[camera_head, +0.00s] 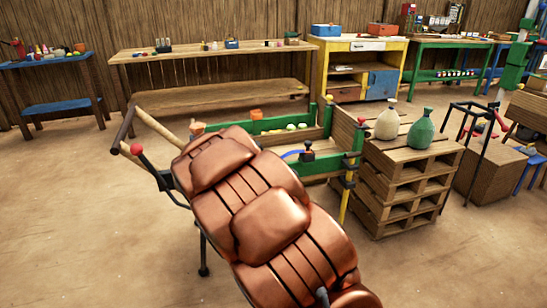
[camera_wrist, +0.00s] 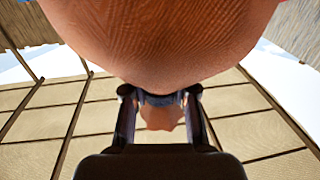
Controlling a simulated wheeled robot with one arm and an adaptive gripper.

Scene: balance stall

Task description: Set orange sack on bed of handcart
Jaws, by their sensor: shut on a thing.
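In the wrist view my gripper (camera_wrist: 160,97) is shut on the narrow tied neck of the orange sack (camera_wrist: 165,40). The sack's rounded body fills the top of that view, and a bit of its gathered end shows between the fingers. The gripper and the held sack cannot be made out in the head view. There, my copper-coloured arm crosses the foreground. The handcart shows at left as two wooden handles (camera_head: 158,128) with dark grips, beside a red-knobbed lever (camera_head: 137,149) and a dark leg. My arm hides what lies behind it, so I cannot make out the bed.
A beige sack (camera_head: 387,124) and a green sack (camera_head: 421,129) stand on stacked pallets (camera_head: 400,190) at right. A green-railed wooden frame (camera_head: 275,124) is behind my arm. Workbenches (camera_head: 215,54) line the back wall. The floor at front left is clear.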

